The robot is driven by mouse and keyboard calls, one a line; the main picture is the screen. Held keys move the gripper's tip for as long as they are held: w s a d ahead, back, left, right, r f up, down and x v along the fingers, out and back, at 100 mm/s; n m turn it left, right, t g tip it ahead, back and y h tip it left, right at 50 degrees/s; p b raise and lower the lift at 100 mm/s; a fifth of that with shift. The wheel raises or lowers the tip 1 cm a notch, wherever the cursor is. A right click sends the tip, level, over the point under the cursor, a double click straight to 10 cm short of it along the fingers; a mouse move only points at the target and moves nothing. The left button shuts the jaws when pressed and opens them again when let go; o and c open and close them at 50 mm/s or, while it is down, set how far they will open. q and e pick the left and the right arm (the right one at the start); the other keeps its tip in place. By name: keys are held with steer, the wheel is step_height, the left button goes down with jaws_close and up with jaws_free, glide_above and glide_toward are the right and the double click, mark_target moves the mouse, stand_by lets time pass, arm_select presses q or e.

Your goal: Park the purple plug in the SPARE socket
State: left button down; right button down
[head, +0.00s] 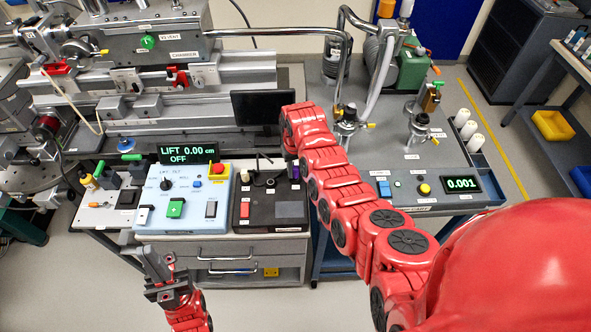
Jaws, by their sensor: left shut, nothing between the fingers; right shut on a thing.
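The purple plug (295,172) shows as a small purple patch at the tip of my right gripper (292,168), over the back right of a black socket box (262,218). My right gripper is shut on it, and the red arm hides part of both. I cannot tell whether the plug touches a socket. The socket labels are too small to read, so I cannot tell which one is SPARE. My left gripper (155,256) is shut and empty, low in front of the bench, apart from the box.
A blue control box (190,205) with a LIFT display (188,153) stands left of the black box. A dark monitor (263,107) stands behind. A grey cart (408,160) with pumps and a 0.001 readout (461,184) is at right. Drawers (225,258) are below.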

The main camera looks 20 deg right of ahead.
mark_target(295, 168)
steer(key=shift+f+b, duration=0.45)
steer(key=shift+f, duration=0.15)
stand_by(0.3)
steer(key=c, duration=0.5)
jaws_free()
steer(key=shift+c, duration=0.2)
steer(key=shift+r, duration=0.55)
step_height(295, 168, up, 4)
steer(key=shift+w+r+b, duration=0.1)
steer(key=shift+b, duration=1.1)
step_height(295, 168, up, 12)
steer(key=p, duration=0.5)
